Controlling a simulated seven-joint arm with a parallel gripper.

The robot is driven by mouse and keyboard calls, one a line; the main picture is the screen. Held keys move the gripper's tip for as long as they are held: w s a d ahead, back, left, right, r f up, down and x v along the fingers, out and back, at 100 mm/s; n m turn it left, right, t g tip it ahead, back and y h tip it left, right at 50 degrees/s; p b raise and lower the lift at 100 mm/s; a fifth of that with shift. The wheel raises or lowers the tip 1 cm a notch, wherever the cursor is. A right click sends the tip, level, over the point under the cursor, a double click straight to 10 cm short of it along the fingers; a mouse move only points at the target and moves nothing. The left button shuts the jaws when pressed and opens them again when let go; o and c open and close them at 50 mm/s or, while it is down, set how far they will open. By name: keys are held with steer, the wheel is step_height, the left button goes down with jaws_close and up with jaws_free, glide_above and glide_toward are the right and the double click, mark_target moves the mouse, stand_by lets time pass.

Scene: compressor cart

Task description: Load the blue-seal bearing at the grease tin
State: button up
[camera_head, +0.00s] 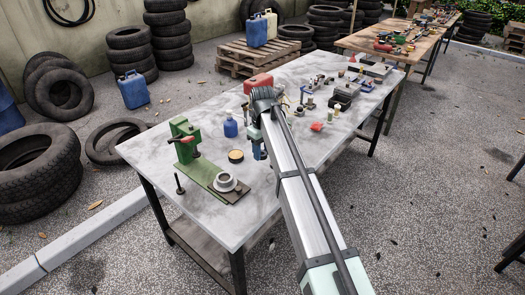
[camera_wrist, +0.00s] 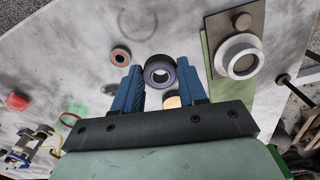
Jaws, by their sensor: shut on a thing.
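My gripper (camera_wrist: 158,78) has its two blue fingers shut on a dark ring-shaped bearing (camera_wrist: 160,72) with a bluish-purple inner ring. The bearing is tilted, its open face partly toward the wrist camera. In the head view my gripper (camera_head: 258,150) is over the table, just right of the round grease tin (camera_head: 236,156), which has a dark rim and tan top. In the wrist view a tan patch, probably the tin (camera_wrist: 172,101), shows below the bearing, partly hidden by it and the gripper. The held bearing cannot be made out in the head view.
A green press (camera_head: 184,140) stands left on the marble-topped table (camera_head: 155,150), with a pale ring (camera_head: 225,182) on its base. A bearing with a reddish seal (camera_wrist: 120,57) lies nearby. Small parts crowd the table's far end.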

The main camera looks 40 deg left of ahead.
steer(key=shift+s+a, duration=0.2)
steer(key=shift+s, duration=0.05)
steer(key=s+a, duration=0.2)
glide_above(236, 155)
steer(key=shift+f, duration=3.4)
steer(key=shift+f, duration=0.5)
step_height(236, 155, up, 7)
stand_by(0.3)
